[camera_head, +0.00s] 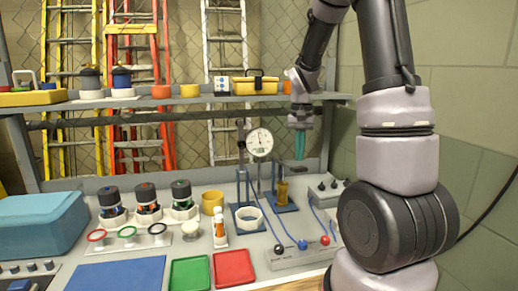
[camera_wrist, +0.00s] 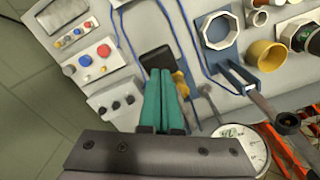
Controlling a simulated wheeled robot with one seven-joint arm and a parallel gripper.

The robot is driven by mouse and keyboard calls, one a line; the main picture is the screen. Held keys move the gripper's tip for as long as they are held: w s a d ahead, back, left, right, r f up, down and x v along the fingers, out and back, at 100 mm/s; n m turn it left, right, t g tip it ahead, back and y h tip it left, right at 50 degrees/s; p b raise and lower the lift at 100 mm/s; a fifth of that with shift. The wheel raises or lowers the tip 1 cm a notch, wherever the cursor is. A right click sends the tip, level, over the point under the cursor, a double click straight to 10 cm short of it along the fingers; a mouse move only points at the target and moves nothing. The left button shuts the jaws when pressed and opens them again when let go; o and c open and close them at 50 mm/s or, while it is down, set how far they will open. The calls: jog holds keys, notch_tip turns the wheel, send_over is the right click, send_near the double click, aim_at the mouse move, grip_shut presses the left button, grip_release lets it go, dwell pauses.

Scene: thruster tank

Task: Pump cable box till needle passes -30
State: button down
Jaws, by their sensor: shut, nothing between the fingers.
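My gripper (camera_head: 299,146) has teal fingers, shut and empty, pointing down above the back right of the bench. Its fingers (camera_wrist: 165,103) show closed together in the wrist view. Just below the tips is a black pad (camera_head: 293,166), also in the wrist view (camera_wrist: 157,59), above a brass cylinder (camera_head: 283,192) on a blue base; I cannot tell whether the fingers touch the pad. A round white gauge (camera_head: 260,142) stands left of the gripper; its needle is too small to read. A grey box (camera_head: 300,257) with blue and red knobs has blue cables running to it.
A second blue-based stand (camera_head: 249,217) holds a white ring. Several black-capped thruster units (camera_head: 147,202) stand at left. Red (camera_head: 233,267) and green (camera_head: 190,273) trays lie in front. A shelf (camera_head: 200,101) crosses behind the gripper.

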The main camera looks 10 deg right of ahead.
dwell(0.5)
notch_tip(320, 180, down, 13)
notch_tip(320, 180, up, 13)
jog(key=shift+r, duration=0.1)
dwell(1.2)
dwell(0.3)
jog(key=shift+s+a+r, duration=0.1)
jog(key=shift+r, duration=0.2)
jog(key=s+a+r+n+t+y, duration=0.1)
jog(key=s+a+r+t, duration=0.2)
jog(key=s+r, duration=0.5)
jog(key=s+a+r+t+y, duration=0.1)
jog(key=s+a+r+t, duration=0.3)
jog(key=s+r, duration=0.5)
jog(key=shift+s+a+r+n, duration=0.15)
jog(key=shift+s+r+n, duration=0.2)
jog(key=shift+s, duration=0.45)
